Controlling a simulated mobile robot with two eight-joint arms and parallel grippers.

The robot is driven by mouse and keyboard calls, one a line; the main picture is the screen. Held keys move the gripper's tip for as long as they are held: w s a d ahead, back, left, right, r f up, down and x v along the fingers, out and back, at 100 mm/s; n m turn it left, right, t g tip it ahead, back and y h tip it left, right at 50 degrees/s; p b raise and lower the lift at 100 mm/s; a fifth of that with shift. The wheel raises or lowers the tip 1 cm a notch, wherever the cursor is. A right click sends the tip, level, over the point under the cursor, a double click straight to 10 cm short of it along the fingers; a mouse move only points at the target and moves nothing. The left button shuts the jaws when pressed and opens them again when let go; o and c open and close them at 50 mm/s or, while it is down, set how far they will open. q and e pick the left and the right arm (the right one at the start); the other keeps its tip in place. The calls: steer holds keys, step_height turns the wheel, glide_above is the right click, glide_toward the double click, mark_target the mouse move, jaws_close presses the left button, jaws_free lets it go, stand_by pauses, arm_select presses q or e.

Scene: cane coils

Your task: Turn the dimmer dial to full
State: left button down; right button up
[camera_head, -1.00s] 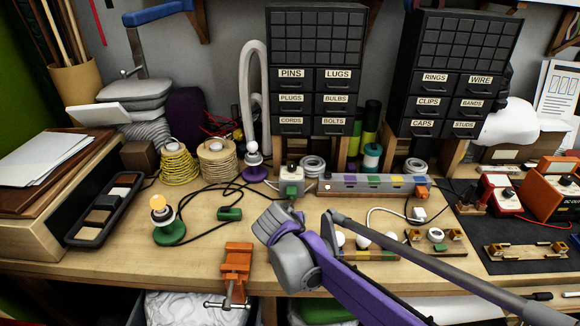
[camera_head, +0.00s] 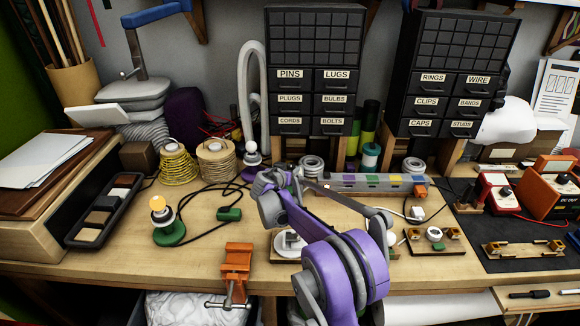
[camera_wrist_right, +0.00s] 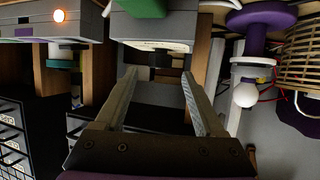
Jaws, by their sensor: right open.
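A pale round dial-like piece (camera_head: 290,243) sits on a small wooden board at the bench front, partly hidden by my right arm; I cannot tell its setting or be sure it is the dimmer. My right gripper (camera_wrist_right: 158,74) is open and empty, its two fingers apart. In the head view it is over the bench behind that piece, its fingertips hidden. In the right wrist view a grey box (camera_wrist_right: 150,35) with a green plug (camera_wrist_right: 145,8) lies ahead of the fingers. A lit bulb (camera_head: 157,202) stands on a green base at left. My left gripper is not in view.
A power strip (camera_head: 370,183) lies behind my right arm; its lit button shows in the wrist view (camera_wrist_right: 59,15). A purple-based lamp (camera_head: 251,165), orange vise (camera_head: 237,265), green cord box (camera_head: 229,214) and black drawer cabinet (camera_head: 315,60) stand nearby.

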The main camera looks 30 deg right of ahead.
mark_target(291, 166)
steer(key=shift+x, duration=1.95)
jaws_close()
